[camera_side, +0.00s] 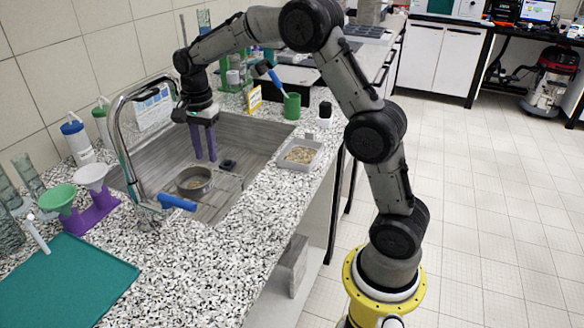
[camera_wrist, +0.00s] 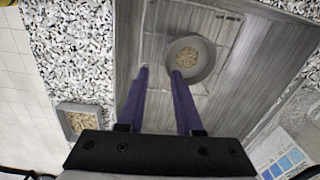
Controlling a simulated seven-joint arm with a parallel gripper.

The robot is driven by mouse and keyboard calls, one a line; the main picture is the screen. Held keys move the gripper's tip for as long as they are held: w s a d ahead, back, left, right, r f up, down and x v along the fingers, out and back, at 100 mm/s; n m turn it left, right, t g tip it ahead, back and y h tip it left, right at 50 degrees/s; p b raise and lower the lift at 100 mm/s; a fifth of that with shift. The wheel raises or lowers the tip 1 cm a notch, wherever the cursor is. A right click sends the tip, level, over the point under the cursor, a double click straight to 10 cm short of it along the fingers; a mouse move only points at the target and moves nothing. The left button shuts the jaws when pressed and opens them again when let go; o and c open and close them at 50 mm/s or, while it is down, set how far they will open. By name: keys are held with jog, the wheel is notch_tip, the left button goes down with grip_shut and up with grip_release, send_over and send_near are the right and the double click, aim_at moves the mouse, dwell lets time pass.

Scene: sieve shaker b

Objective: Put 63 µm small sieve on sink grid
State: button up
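A small round grey sieve (camera_side: 194,182) sits upright in the sink (camera_side: 240,128), near its front end by the tap. The wrist view shows the sieve (camera_wrist: 190,60) from above, with a tan speckled inside, lying over thin lines that look like the sink grid (camera_wrist: 222,30). Any size label on it is not readable. My gripper (camera_side: 205,158) points down over the sink, behind the sieve in the side view. Its two purple fingers are apart with nothing between them. In the wrist view my gripper (camera_wrist: 161,70) has its right fingertip overlapping the sieve's edge in the picture.
A tray of grains (camera_side: 300,154) sits on the right counter. A small dark object (camera_side: 228,164) lies in the sink. Funnels on a purple stand (camera_side: 92,212) and a teal mat (camera_side: 65,285) are front left.

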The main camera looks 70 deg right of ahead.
jog(key=s+a+r+n+t, duration=0.4)
jog(key=s+r+n, duration=0.5)
jog(key=s, duration=0.6)
jog(key=s+a+n, duration=0.2)
jog(key=s+n, duration=0.2)
jog(key=s, duration=0.3)
jog(key=s+a+f+n+t, duration=0.1)
jog(key=s+n, duration=0.3)
jog(key=s, duration=0.4)
jog(key=shift+s+a+f, duration=0.15)
jog(key=shift+a+f, duration=0.15)
jog(key=shift+a, duration=0.15)
